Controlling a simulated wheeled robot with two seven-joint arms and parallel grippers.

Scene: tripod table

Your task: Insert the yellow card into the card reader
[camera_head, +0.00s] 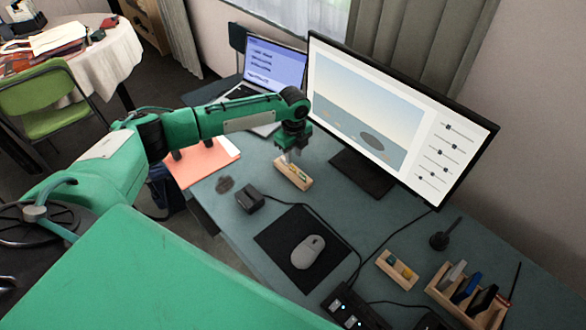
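My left gripper (289,156) points down just above a small wooden holder (302,184) on the desk, left of the monitor stand. Its fingers are small and partly lost against the holder, so I cannot tell whether they are open or shut. Small pale and yellowish pieces show in that holder, but I cannot make out which is the yellow card. A small black box with a cable (250,199), which looks like the card reader, sits on the desk nearer to me and left of the holder. My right gripper is not in view.
A mouse (308,251) lies on a black pad (277,239). A large monitor (392,118) and a laptop (275,62) stand behind. A wooden tray (397,271) and a wooden rack (467,300) are at right. An orange folder (200,163) lies left. Cables cross the desk.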

